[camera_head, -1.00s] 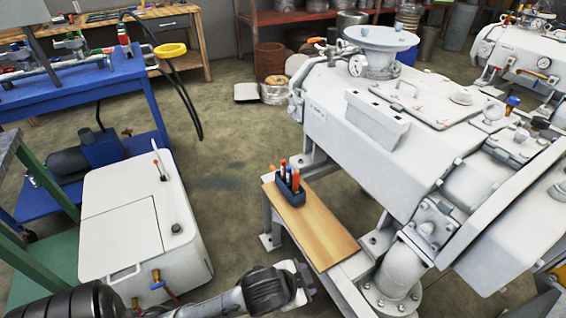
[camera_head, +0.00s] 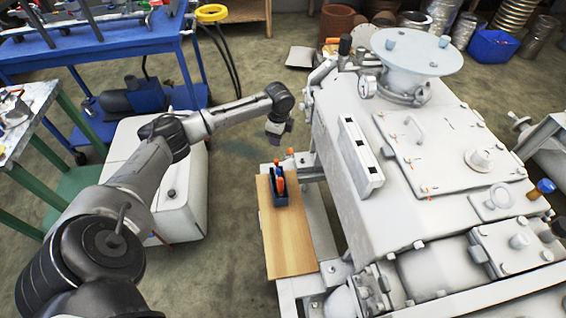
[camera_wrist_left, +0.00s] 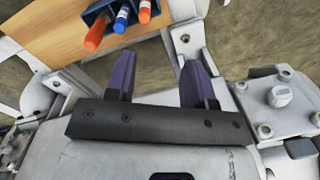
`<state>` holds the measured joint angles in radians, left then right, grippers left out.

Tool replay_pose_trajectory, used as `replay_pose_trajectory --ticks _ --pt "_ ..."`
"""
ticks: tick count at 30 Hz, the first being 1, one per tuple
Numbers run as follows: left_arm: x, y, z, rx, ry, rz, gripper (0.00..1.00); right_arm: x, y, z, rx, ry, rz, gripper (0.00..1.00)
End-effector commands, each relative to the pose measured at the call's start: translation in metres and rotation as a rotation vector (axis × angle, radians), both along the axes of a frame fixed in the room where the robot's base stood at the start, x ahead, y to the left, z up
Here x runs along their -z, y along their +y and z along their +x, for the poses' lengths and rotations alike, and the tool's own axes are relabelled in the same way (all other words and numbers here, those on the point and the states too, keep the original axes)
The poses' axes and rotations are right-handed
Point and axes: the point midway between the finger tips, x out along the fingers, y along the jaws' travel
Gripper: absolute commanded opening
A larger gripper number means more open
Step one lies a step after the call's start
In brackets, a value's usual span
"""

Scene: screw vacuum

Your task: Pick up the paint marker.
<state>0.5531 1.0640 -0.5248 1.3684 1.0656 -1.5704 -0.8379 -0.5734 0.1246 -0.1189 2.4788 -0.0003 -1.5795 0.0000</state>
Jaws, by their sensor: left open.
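A dark blue holder (camera_head: 280,199) stands on a wooden board with several upright pens, among them an orange one (camera_head: 280,184). In the left wrist view the holder (camera_wrist_left: 98,16) shows at the top with an orange-red pen (camera_wrist_left: 96,34), a blue-and-white marker (camera_wrist_left: 122,17) and an orange-and-white marker (camera_wrist_left: 145,11). I cannot tell which is the paint marker. My left gripper (camera_head: 277,134) is beyond the holder in the head view. It also shows in the left wrist view (camera_wrist_left: 157,70), its purple fingers apart and empty. My right gripper is not in view.
The wooden board (camera_head: 287,247) is bare in front of the holder. A large white machine (camera_head: 350,130) stands close on the right. A white cabinet (camera_head: 185,205) is on the left, with a blue workbench (camera_head: 130,45) behind it.

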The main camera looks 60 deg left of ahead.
Motion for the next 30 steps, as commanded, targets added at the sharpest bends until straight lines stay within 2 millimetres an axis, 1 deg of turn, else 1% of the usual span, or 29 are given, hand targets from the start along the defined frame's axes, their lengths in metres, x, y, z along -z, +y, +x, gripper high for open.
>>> replay_pose_trajectory --ticks 3,9,13,16,20,27,30 --pt "0.001 -0.009 -0.001 0.16 0.01 -0.063 0.49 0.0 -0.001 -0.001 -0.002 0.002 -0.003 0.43" --pt "0.001 -0.011 -0.001 0.358 0.014 -0.069 0.49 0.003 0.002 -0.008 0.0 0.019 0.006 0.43" --pt "0.003 -0.012 0.0 0.413 0.015 -0.068 0.49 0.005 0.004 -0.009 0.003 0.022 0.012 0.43" --pt "0.01 -0.012 0.0 0.426 0.015 -0.068 0.49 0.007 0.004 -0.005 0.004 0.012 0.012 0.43" --pt "0.026 -0.012 0.0 0.424 0.016 -0.068 0.49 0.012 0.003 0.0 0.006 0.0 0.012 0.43" --pt "0.068 -0.012 -0.001 0.422 0.017 -0.068 0.49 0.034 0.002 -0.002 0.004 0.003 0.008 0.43" --pt "0.082 -0.012 0.0 0.422 0.017 -0.067 0.49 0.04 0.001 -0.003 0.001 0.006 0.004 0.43"
